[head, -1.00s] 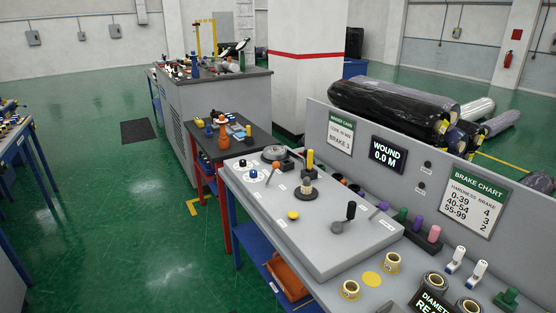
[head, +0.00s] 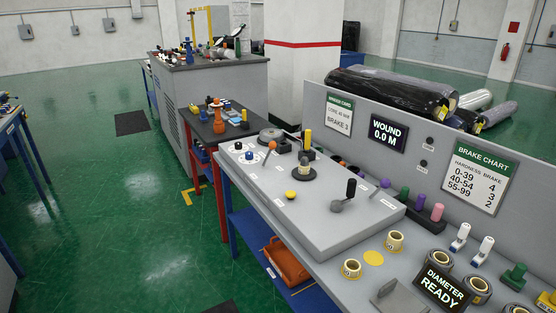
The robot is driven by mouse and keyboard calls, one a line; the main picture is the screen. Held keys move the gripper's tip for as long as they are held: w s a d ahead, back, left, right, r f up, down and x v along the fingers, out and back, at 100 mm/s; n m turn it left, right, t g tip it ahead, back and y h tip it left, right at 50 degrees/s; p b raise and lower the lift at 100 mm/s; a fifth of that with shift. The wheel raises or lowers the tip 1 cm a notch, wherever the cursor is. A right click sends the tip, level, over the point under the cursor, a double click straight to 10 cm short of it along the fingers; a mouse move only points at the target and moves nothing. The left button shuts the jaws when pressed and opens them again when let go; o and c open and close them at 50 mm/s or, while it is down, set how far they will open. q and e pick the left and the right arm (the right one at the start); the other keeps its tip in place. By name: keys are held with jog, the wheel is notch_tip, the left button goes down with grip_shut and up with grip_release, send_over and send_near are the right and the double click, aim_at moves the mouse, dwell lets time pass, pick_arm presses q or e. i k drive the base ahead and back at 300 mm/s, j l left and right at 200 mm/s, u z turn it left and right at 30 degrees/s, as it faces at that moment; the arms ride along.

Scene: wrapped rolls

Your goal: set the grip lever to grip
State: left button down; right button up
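The sloped grey console (head: 255,195) stands in front of me with several controls, and their small labels are too small to read. A lever with an orange knob (head: 271,146) leans up and to the right near the console's back left. A crank with an upright black handle (head: 350,188) stands near its right end. A thin lever with a purple knob (head: 385,184) is beyond the right edge. I cannot tell which of these is the grip lever or how it is set. Neither of my grippers is in view.
A yellow button (head: 291,194) and a dark spool-like part (head: 304,174) are on the console. Brass-coloured rings (head: 351,269), a brake chart (head: 476,178) and a "Diameter ready" display (head: 440,291) are at right. An orange bin (head: 286,261) sits below. The green floor at left is open.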

aim_at(272, 145)
jog(key=z, duration=0.4)
jog(key=i+j+z, duration=0.8)
jog(key=i+j, duration=0.15)
jog(key=j, duration=0.2)
jog(key=i+j, duration=0.15)
jog(key=j, duration=0.25)
jog(key=i+l+z, duration=0.05)
